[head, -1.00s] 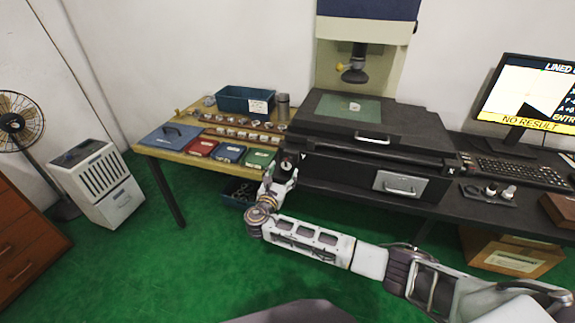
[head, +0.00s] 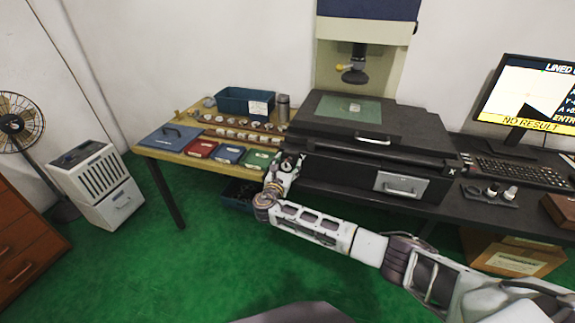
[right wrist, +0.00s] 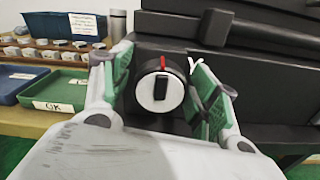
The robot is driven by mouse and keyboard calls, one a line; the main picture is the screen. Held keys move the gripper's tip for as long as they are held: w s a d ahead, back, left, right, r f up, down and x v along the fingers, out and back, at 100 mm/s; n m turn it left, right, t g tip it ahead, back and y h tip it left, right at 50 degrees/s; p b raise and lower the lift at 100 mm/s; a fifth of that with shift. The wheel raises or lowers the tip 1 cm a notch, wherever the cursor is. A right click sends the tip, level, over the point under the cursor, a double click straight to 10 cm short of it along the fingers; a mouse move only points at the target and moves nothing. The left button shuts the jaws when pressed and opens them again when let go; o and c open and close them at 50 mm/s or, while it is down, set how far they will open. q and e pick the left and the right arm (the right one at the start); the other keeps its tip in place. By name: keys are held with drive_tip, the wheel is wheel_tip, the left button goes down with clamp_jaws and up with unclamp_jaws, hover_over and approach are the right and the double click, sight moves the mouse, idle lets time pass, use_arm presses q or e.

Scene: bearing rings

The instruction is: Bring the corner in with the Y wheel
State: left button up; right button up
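The Y wheel (right wrist: 160,92), a dark round knob with a white face, a black bar and a red mark, sits on the front of the black measuring stage (head: 330,135). My right gripper (head: 283,168) is at it; in the right wrist view its green-padded fingers (right wrist: 160,88) stand on either side of the wheel, with gaps visible, so it looks open. A small pale part (head: 355,107) lies on the stage's greenish glass. The monitor (head: 530,98) shows a dark angular shape on a light field and "NO RESULT". My left gripper is not in view.
Left of the stage, a wooden table (head: 178,152) holds red, blue and green trays, rings in rows, a blue bin (head: 245,102) and a grey cylinder. A drawer handle (head: 400,187) is on the stage's front. A keyboard (head: 525,172) lies at right.

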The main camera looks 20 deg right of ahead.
drive_tip(key=c, duration=0.7)
drive_tip(key=shift+m, duration=0.4)
drive_tip(key=shift+c, duration=0.4)
drive_tip(key=shift+m, duration=0.5)
drive_tip(key=shift+f+m, duration=0.1)
drive_tip(key=shift+m, duration=0.6)
drive_tip(key=shift+m+b, duration=0.35)
drive_tip(key=shift+m, duration=1.15)
drive_tip(key=shift+m+b, duration=0.3)
drive_tip(key=shift+b, duration=0.05)
drive_tip(key=o, duration=1)
drive_tip(key=shift+o, duration=0.2)
drive_tip(key=shift+v, duration=0.9)
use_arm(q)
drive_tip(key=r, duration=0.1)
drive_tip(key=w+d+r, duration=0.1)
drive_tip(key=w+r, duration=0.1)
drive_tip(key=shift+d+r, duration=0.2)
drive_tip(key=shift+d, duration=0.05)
use_arm(e)
drive_tip(key=v, duration=1)
